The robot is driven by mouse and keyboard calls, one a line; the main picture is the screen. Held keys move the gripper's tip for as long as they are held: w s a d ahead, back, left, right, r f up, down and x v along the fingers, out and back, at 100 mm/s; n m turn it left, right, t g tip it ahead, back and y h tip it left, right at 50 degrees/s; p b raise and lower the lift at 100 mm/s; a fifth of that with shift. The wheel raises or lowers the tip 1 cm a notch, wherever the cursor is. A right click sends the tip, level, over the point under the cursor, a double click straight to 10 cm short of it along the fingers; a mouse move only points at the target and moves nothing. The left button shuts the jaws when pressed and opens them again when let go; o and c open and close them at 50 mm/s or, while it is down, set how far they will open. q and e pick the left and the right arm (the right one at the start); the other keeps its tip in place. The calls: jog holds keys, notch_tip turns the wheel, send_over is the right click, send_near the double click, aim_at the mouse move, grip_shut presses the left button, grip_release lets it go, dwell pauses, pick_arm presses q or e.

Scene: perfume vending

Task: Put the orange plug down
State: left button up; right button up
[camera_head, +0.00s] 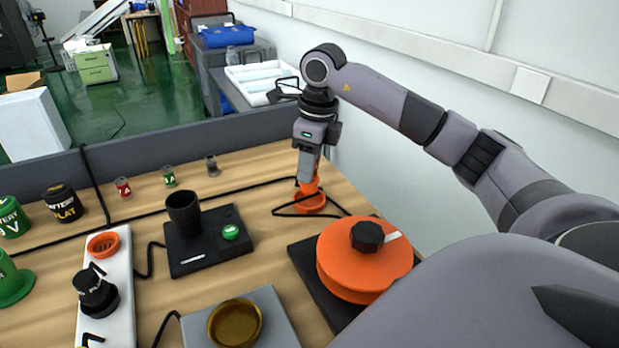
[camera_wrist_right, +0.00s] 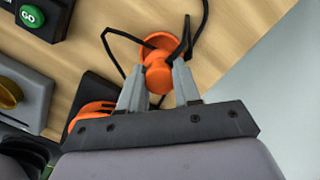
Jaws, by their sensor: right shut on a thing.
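The orange plug (camera_head: 309,197) stands at the far right part of the wooden table in the head view, with a wide round flange at its bottom. It also shows in the wrist view (camera_wrist_right: 158,77). My right gripper (camera_head: 309,178) points down from above and is shut on the plug's upper part; in the wrist view its two grey fingers (camera_wrist_right: 158,88) sit on either side of the plug. The plug's base appears at the table surface, but I cannot tell whether it touches. My left gripper is not in view.
Black cable loops lie around the plug. A large orange round device with a black knob (camera_head: 367,236) stands nearer. A black scale with a dark cup (camera_head: 184,212) is to the left, beside a white strip with an orange socket (camera_head: 103,244). A grey partition (camera_head: 140,154) edges the table's back.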

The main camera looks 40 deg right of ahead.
aim_at(317, 177)
jog(key=shift+f, duration=1.6)
jog(key=shift+f, duration=0.2)
jog(key=o, duration=1.1)
jog(key=shift+c, duration=0.2)
jog(key=shift+r, duration=0.1)
notch_tip(317, 177, up, 12)
jog(key=s, duration=0.1)
jog(key=shift+s+d+p, duration=0.2)
jog(key=shift+d+p, duration=0.1)
jog(key=shift+p, duration=0.1)
